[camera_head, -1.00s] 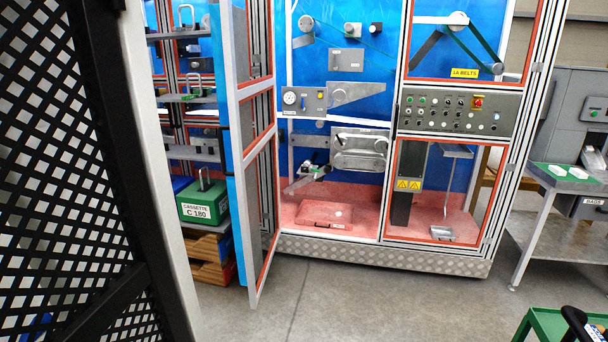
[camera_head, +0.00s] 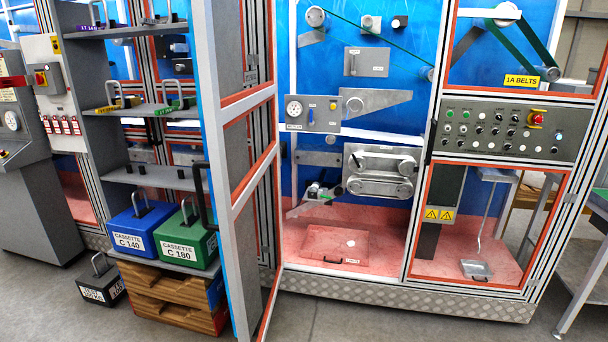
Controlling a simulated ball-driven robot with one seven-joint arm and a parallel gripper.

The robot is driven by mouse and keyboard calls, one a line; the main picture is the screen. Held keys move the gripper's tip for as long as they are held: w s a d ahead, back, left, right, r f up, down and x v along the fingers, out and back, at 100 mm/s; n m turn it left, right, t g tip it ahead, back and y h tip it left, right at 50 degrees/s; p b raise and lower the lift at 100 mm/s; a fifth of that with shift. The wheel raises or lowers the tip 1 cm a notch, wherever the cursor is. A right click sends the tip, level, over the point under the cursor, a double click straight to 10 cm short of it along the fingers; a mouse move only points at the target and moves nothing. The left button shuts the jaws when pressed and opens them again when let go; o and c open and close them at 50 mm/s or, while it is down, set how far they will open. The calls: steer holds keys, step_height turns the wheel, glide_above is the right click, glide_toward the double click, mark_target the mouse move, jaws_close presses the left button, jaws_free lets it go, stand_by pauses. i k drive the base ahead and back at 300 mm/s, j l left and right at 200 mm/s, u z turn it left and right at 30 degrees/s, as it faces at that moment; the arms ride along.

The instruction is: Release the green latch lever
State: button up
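A small grey mechanism (camera_head: 318,190) sits inside the open machine bay, low and left of the grey roller unit. A small green part (camera_head: 327,198) shows on it; it is too small to tell whether this is the latch lever or how it is set. The grey roller unit (camera_head: 382,172) is fixed to the blue back panel just right of it. The framed door (camera_head: 237,190) of the bay stands open toward me. My gripper is not in view.
A shelf rack left of the door holds a blue cassette C 140 (camera_head: 140,225) and a green cassette C 180 (camera_head: 188,238). A black block (camera_head: 100,282) stands on the floor. A button panel (camera_head: 507,130) is at right. Floor before the bay is clear.

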mark_target(319, 194)
steer(key=i+l, duration=0.15)
steer(key=i, duration=1.6)
steer(key=i+j, duration=0.3)
steer(key=i, duration=0.25)
steer(key=i+l, duration=0.15)
steer(key=i, duration=0.25)
steer(key=i+l+u, duration=0.1)
steer(key=i, duration=0.3)
steer(key=i+l, duration=0.2)
steer(key=i, duration=0.2)
